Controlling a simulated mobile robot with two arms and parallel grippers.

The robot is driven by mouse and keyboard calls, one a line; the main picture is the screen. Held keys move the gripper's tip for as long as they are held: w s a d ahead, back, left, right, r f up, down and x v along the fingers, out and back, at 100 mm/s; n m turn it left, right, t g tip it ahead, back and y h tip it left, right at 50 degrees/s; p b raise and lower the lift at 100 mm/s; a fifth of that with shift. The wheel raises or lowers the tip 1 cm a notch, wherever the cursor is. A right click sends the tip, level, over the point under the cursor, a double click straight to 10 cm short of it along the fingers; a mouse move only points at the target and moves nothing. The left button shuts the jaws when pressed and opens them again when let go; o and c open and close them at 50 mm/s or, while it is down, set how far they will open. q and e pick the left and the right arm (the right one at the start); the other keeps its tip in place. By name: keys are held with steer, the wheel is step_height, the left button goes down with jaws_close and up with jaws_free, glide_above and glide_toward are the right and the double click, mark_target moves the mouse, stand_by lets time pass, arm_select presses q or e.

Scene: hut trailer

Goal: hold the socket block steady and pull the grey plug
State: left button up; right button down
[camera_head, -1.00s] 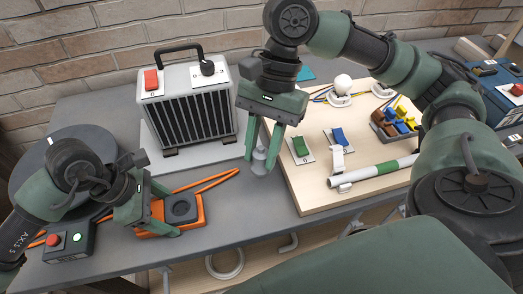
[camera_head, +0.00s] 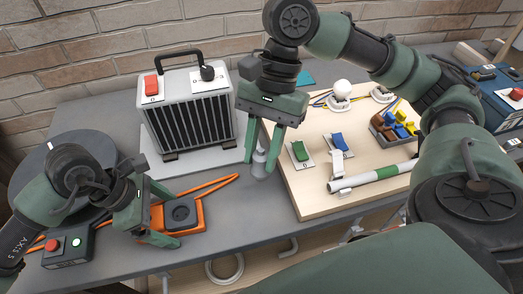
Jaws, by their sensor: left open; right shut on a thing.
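The orange socket block (camera_head: 197,222) lies on the grey bench at the lower left, with a dark round socket face (camera_head: 181,212) on top. An orange cable runs from it along the bench. My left gripper (camera_head: 150,228) is open at the block's left end; I cannot tell whether its fingers touch the block. The grey plug (camera_head: 259,162) is clear of the block, up and to its right. My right gripper (camera_head: 262,152) is shut on the plug, fingers pointing down. The plug is upright, and I cannot tell whether its base touches the bench.
A heater (camera_head: 190,118) with a red switch stands behind the block. A wooden board (camera_head: 310,205) with switches, a lamp and a white-green tube (camera_head: 372,176) lies to the right. Bare bench lies before the board.

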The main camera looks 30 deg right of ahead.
arm_select(q)
steer(key=v, duration=1.2)
steer(key=shift+w, duration=0.1)
